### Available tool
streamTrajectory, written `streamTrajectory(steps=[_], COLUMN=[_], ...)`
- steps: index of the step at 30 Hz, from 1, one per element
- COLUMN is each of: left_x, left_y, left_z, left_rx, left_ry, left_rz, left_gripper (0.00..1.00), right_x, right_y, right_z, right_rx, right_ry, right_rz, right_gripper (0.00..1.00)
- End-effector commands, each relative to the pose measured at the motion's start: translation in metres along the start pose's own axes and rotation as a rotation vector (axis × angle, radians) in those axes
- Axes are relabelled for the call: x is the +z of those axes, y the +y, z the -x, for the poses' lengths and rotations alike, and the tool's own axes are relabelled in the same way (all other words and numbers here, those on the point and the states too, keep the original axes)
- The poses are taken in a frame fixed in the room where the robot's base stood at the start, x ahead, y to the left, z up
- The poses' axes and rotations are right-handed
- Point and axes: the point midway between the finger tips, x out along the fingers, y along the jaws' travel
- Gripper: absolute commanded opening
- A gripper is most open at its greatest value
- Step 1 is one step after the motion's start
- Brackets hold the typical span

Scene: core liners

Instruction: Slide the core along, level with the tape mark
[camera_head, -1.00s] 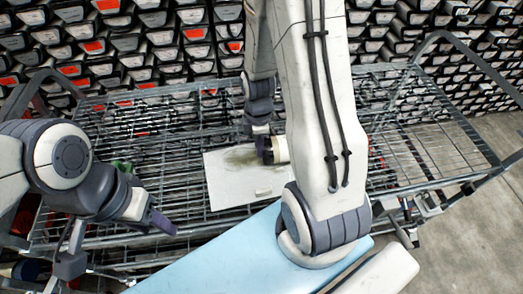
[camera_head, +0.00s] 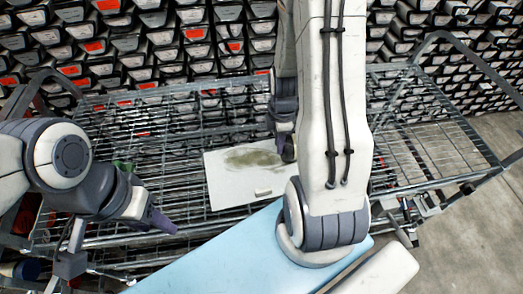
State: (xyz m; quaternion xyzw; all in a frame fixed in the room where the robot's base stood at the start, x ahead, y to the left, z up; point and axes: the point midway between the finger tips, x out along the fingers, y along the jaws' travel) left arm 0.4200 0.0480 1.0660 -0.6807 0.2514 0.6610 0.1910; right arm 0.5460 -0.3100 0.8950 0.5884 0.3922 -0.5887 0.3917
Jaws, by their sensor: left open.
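A white board (camera_head: 228,192) lies on the wire cart, with a greenish-brown smear (camera_head: 253,159) on its upper part. A small cream strip (camera_head: 263,191) lies near its lower edge; I cannot tell if this is the tape mark. No core can be made out; my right arm may hide it. My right gripper (camera_head: 288,150) is at the board's right edge, mostly hidden behind my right forearm, so its jaws cannot be read. My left gripper (camera_head: 160,220) is open and empty, left of the board and apart from it.
The wire cart (camera_head: 440,150) spans the view, its right part bare. Stacked liners (camera_head: 140,60) with white and red ends fill the back. A light blue surface (camera_head: 210,262) lies in front. Concrete floor (camera_head: 490,235) shows at the right.

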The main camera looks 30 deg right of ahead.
Motion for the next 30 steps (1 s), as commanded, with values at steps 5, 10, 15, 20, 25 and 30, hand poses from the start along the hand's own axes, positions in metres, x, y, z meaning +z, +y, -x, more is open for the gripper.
streamTrajectory(steps=[5,10,15,20,25,30], left_x=[0.000,0.000,0.000,0.000,0.000,0.000], left_y=[0.000,0.000,0.000,0.000,0.000,0.001], left_z=[0.001,0.002,0.003,0.004,0.005,0.006], left_rx=[0.000,0.000,0.000,0.000,0.000,0.000], left_ry=[0.000,0.000,0.000,0.000,0.000,0.000], left_rz=[0.000,0.000,0.000,0.000,0.000,0.000], left_gripper=[0.50,0.50,0.50,0.50,0.50,0.50], right_x=[0.012,0.022,0.032,0.042,0.052,0.062], right_y=[0.001,0.000,0.001,0.001,0.000,0.001], right_z=[0.000,0.001,0.001,0.001,0.001,0.001], right_rx=[0.001,0.001,0.001,0.001,0.001,0.001], right_ry=[0.000,0.000,0.000,0.000,0.000,0.000], right_rz=[-0.003,-0.003,-0.003,-0.003,-0.004,-0.004], right_gripper=[0.25,0.25,0.25,0.25,0.25,0.25])
